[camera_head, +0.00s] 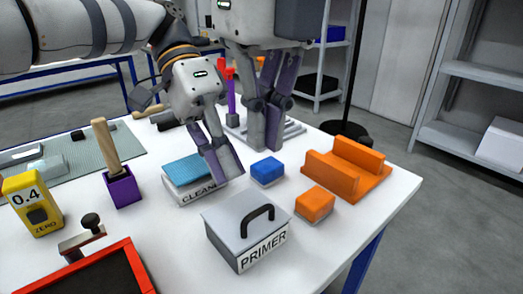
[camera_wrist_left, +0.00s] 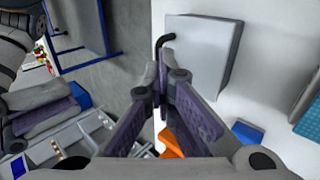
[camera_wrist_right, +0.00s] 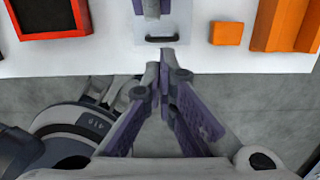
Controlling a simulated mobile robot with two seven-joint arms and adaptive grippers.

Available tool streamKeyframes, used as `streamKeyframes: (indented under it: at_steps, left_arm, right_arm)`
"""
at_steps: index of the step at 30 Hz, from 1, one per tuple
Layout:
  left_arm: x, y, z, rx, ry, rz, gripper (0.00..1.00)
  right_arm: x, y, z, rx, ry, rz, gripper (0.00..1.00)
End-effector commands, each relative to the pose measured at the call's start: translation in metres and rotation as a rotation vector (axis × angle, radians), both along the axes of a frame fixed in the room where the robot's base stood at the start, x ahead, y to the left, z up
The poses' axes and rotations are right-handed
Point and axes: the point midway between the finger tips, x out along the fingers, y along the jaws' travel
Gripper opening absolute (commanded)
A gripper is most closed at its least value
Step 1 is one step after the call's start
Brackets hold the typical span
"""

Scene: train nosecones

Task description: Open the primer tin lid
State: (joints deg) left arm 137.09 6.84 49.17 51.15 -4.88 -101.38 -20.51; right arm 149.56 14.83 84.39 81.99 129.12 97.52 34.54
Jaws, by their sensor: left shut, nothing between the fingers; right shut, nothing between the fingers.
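The primer tin (camera_head: 226,230) is a grey box near the front of the white table, with a black arched handle on its lid and a PRIMER label. Its lid lies closed. The tin also shows in the left wrist view (camera_wrist_left: 205,50) and at the top of the right wrist view (camera_wrist_right: 178,20). My left gripper (camera_head: 224,168) is shut and empty, above and behind the tin; its fingertips (camera_wrist_left: 165,80) partly cover the handle in its wrist view. My right gripper (camera_head: 268,135) is shut and empty, held high; its fingertips (camera_wrist_right: 167,55) appear just below the tin in its wrist view.
A CLEAN box with a blue pad (camera_head: 185,168) stands behind the tin, beside my left fingers. A blue block (camera_head: 267,170), an orange block (camera_head: 315,204) and an orange holder (camera_head: 350,165) are to the right. A red-rimmed tray (camera_head: 136,264) is at the left front.

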Motion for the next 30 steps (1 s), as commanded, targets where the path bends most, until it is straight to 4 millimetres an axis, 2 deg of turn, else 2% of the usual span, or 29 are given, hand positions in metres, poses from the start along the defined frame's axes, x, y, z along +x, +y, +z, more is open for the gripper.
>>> streamKeyframes:
  at_steps: [6, 12, 18, 30]
  left_arm:
    - [0.000, 0.000, 0.000, -0.001, 0.001, 0.000, 0.00]
    - [0.000, 0.000, 0.000, 0.000, 0.000, 0.000, 0.00]
    - [0.000, 0.000, 0.000, 0.000, 0.000, 0.000, 0.00]
    - [0.000, 0.000, 0.000, 0.000, 0.000, 0.000, 0.00]
  right_arm:
    - [0.002, 0.001, -0.047, -0.004, 0.002, 0.003, 0.00]
    - [0.004, 0.003, -0.077, -0.004, 0.000, 0.002, 0.00]
    - [0.004, 0.004, -0.086, -0.003, -0.002, 0.002, 0.00]
    - [0.004, 0.004, -0.086, -0.003, -0.002, 0.002, 0.00]
